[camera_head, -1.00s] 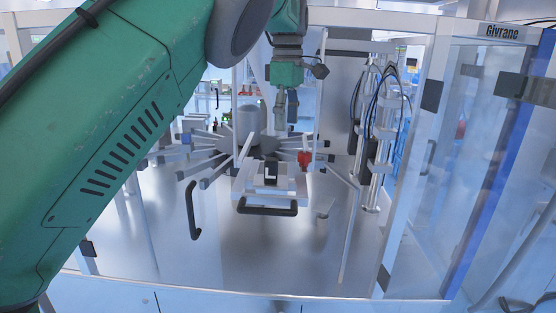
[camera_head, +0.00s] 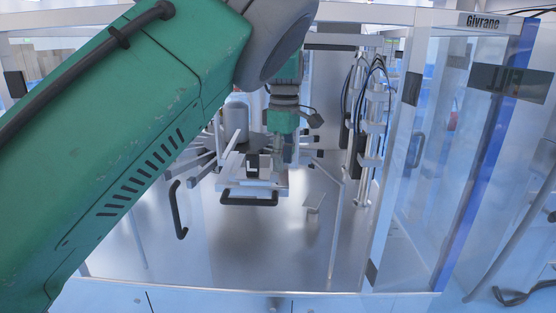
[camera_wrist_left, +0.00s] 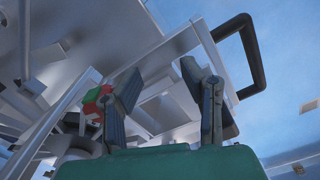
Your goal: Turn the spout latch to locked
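A small red part with green and white areas (camera_wrist_left: 97,97), which may be the spout latch, shows in the left wrist view beside one finger. Whether it is turned to locked cannot be told. In the head view it is hidden, apparently behind my gripper. My left gripper (camera_wrist_left: 160,68) is open, its two dark fingers apart with nothing visible held between them. In the head view the left gripper (camera_head: 281,155) points down at the right side of the metal fixture (camera_head: 240,185), close above it. Contact cannot be told. My right gripper is not in view.
A black handle (camera_head: 249,201) fronts the fixture, and another black handle (camera_head: 178,210) stands to the left. Radial metal arms surround a grey cylinder (camera_head: 236,112). Posts with black cables (camera_head: 372,110) stand at right. The metal deck in front (camera_head: 250,250) is mostly clear.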

